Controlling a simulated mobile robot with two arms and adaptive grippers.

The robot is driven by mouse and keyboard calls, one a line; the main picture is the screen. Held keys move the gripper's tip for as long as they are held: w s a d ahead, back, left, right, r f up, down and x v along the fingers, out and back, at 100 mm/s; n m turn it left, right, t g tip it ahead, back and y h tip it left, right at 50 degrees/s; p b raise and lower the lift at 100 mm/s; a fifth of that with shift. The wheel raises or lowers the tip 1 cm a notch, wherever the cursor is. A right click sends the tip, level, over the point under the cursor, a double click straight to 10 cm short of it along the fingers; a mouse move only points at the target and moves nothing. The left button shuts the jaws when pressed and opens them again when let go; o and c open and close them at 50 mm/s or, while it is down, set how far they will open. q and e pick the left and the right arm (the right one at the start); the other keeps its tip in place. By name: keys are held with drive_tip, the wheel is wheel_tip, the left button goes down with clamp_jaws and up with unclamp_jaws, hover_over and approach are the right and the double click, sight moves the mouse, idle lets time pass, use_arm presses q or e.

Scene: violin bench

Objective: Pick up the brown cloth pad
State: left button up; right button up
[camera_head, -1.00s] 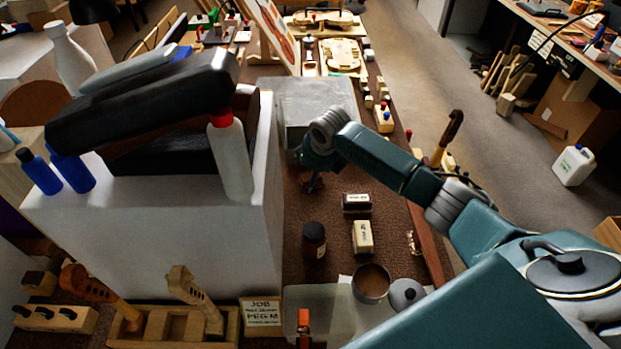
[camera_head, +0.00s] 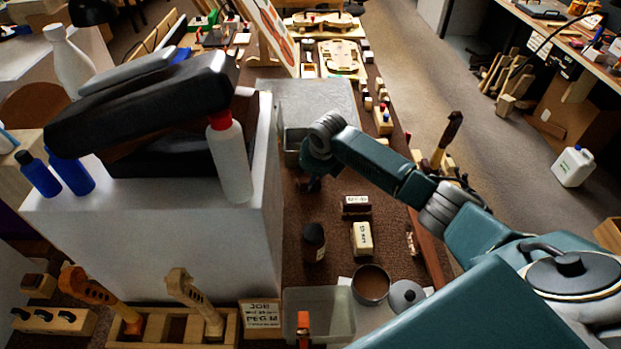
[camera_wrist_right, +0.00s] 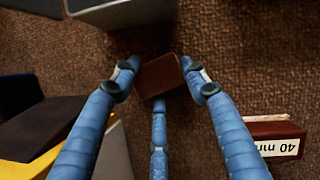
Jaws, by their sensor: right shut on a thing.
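The brown cloth pad (camera_wrist_right: 158,76) shows in the right wrist view as a small reddish-brown block between the fingers. My right gripper (camera_wrist_right: 160,82) is shut on it, with a blue finger on either side and a third below. The dark brown bench mat (camera_wrist_right: 255,60) lies behind it; I cannot tell whether the pad touches it. In the head view my right gripper (camera_head: 310,183) is low over the mat, close to the grey box, and the pad cannot be made out there. My left gripper is in neither view.
A labelled block (camera_wrist_right: 275,137), white and brown, lies to the right in the wrist view. In the head view a grey box (camera_head: 318,100) stands behind the gripper, a dark bottle (camera_head: 314,242) in front and a white cabinet (camera_head: 262,200) to the left.

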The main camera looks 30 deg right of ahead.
wheel_tip(320, 180, up, 20)
drive_tip(key=b, duration=0.1)
drive_tip(key=shift+b, duration=0.35)
drive_tip(key=o, duration=0.4)
drive_tip(key=shift+c, duration=0.2)
drive_tip(key=c, duration=0.3)
drive_tip(key=shift+c, duration=0.2)
drive_tip(key=shift+a, duration=0.1)
